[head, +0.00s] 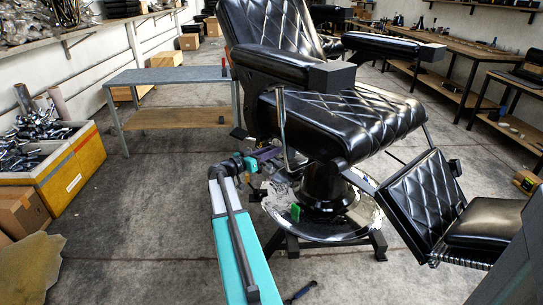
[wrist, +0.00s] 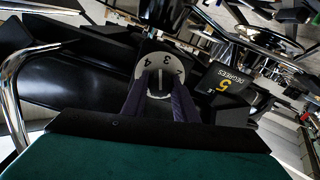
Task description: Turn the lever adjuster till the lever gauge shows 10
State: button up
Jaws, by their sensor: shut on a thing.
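In the wrist view, the lever adjuster (wrist: 146,66) is a round pale dial with dark digits, among them 4 and 3, around a central knob. My gripper (wrist: 160,86) has its two dark purple fingers closed on that knob, hiding part of it. The lever gauge (wrist: 226,83) is a black block to the right of the dial; it reads 5 DEGREES, upside down in this view. In the head view, my gripper (head: 268,153) is under the left side of the black chair seat (head: 345,120), by a chrome lever (head: 282,118). Dial and gauge cannot be made out there.
The chair's chrome round base (head: 340,228) and its black footrest (head: 428,200) lie to the right of my arm. A grey-topped table (head: 170,76) stands behind left, and a yellow crate (head: 85,160) at far left. Floor between crate and arm is clear.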

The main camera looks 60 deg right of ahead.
jog(key=n+b, duration=0.1)
jog(key=n, duration=0.2)
jog(key=shift+w, duration=0.1)
jog(key=shift+n+b, duration=0.4)
jog(key=shift+n, duration=1.1)
jog(key=o, duration=1)
jog(key=shift+a, duration=0.1)
jog(key=v, duration=1.3)
jog(key=shift+w+a+r, duration=0.1)
jog(key=shift+a+r, duration=0.05)
jog(key=shift+a, duration=0.15)
